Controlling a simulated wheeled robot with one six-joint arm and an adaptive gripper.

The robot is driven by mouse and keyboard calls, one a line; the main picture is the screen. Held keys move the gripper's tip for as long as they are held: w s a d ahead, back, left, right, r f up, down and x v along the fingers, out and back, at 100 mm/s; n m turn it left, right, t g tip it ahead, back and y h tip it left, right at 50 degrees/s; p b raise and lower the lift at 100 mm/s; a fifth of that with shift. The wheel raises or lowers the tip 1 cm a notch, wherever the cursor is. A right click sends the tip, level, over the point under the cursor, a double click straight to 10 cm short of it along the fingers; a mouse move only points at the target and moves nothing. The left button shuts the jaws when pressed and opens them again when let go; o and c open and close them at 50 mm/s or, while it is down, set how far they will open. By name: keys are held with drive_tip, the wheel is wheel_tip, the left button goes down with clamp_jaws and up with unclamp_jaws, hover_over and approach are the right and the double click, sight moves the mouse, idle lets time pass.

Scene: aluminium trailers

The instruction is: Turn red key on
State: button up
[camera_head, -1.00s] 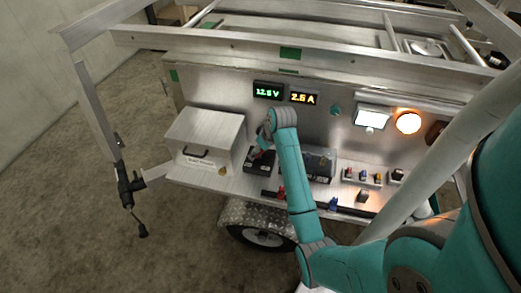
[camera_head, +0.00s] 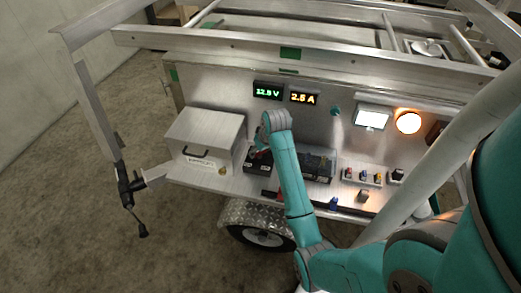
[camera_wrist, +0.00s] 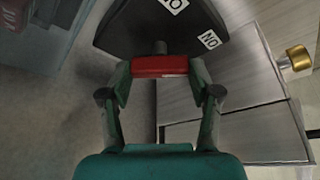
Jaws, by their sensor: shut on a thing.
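The red key (camera_wrist: 160,66) is a short red bar on a stem in front of a black switch plate (camera_wrist: 135,25), in the wrist view. White labels sit on the plate; one (camera_wrist: 208,39) reads ON, turned upside down. My gripper (camera_wrist: 160,68) is shut on the red key, one finger at each end. The key's bar lies almost level across the wrist picture. In the head view my gripper (camera_head: 262,152) is small and partly hidden by my wrist, at a black box on the trailer shelf.
A metal box with a handle (camera_head: 205,140) stands left of the black box. A dark battery-like block (camera_head: 318,165) and a row of coloured knobs (camera_head: 362,176) are to the right. Lit displays (camera_head: 268,91) and a round lamp (camera_head: 408,122) are on the panel behind.

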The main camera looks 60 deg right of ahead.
drive_tip(key=shift+m, duration=0.3)
drive_tip(key=o, duration=1.1)
drive_tip(key=shift+o, duration=0.2)
drive_tip(key=v, duration=1.2)
drive_tip(key=shift+a, duration=0.1)
